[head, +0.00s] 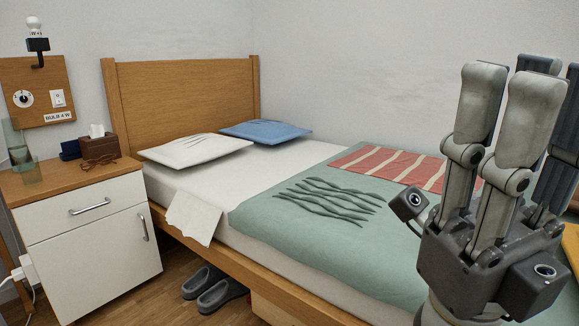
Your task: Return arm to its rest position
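My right gripper (520,95) stands large in the right foreground of the head view, in front of the bed (290,270). Its jointed grey fingers point straight up. They stand apart with nothing visible between them, so it looks open and empty. Part of it is cut off by the right edge, and its arm is mostly out of the picture. My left gripper is not in view. The white nightstand (90,245) at the left has its drawer (85,208) closed, with a metal handle.
On the nightstand are a tissue box (100,148), a dark blue item (70,150) and a glass (25,165). A switch panel (38,92) and lamp (36,35) are above. Grey slippers (222,295) lie on the floor by the bed.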

